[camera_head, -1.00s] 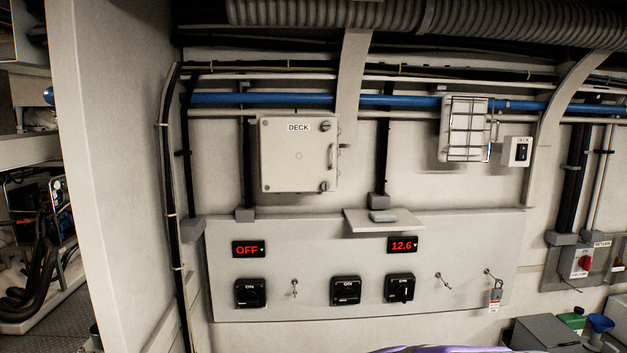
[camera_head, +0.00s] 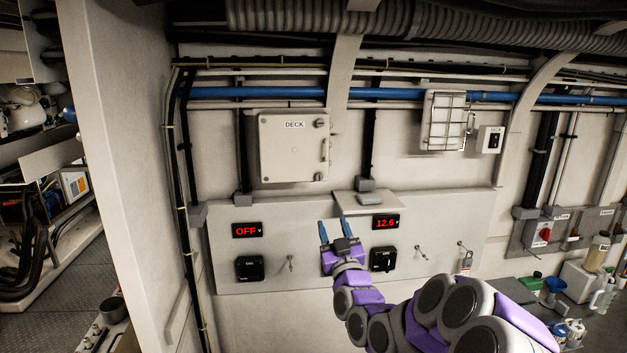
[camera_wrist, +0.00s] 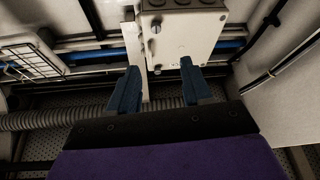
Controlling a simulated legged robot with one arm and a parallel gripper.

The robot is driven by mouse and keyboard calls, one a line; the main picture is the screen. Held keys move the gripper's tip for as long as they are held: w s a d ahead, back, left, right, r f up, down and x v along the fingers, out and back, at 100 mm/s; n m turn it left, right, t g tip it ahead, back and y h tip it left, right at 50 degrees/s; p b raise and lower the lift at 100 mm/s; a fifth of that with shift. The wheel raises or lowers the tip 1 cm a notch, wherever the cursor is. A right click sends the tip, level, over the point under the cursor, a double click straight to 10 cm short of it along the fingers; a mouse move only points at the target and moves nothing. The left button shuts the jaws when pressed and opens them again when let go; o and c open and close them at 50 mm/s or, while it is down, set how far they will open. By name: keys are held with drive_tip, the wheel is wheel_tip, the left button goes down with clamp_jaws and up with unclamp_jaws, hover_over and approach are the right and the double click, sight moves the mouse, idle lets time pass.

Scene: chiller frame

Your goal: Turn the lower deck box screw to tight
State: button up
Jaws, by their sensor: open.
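The deck box (camera_head: 290,148) is a pale, closed wall box labelled DECK in the head view. Its lower screw (camera_head: 318,177) is a dark round knob at the lower right corner; a similar upper screw (camera_head: 320,123) sits above it. My gripper (camera_head: 333,229) is open and empty, its blue fingers pointing up, below the box and apart from it. In the wrist view the gripper (camera_wrist: 160,72) frames the box (camera_wrist: 190,42), which appears upside down. Two small round screws show along its left edge there; the one nearer the top (camera_wrist: 155,28) seems the lower screw. The screw's turn angle is unclear.
A small shelf (camera_head: 362,203) juts from the wall just above and right of my gripper. Below is a switch panel (camera_head: 455,213) with displays and black rotary switches. A caged lamp (camera_head: 443,120) hangs to the right. A blue pipe (camera_head: 255,92) runs above the box.

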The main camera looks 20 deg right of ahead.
drive_tip(key=w+d+r+p, duration=0.1)
drive_tip(key=w+d, duration=0.2)
drive_tip(key=w, duration=0.1)
drive_tip(key=p, duration=0.2)
approach(319, 178)
drive_tip(key=w, duration=0.3)
drive_tip(key=w+d+r, duration=0.2)
drive_tip(key=w, duration=0.1)
drive_tip(key=shift+w+d+p, duration=0.1)
drive_tip(key=shift+d+p, duration=0.05)
drive_tip(key=shift+p, duration=0.2)
drive_tip(key=shift+w+a+r, duration=0.3)
drive_tip(key=shift+w+a, duration=0.05)
drive_tip(key=shift+w, duration=0.15)
drive_tip(key=shift+w+a+r, duration=0.15)
drive_tip(key=shift+a, duration=0.25)
drive_tip(key=shift+d, duration=0.35)
drive_tip(key=shift+c, duration=0.5)
drive_tip(key=shift+d, duration=0.3)
drive_tip(key=c, duration=0.3)
drive_tip(key=shift+a, duration=0.35)
clamp_jaws()
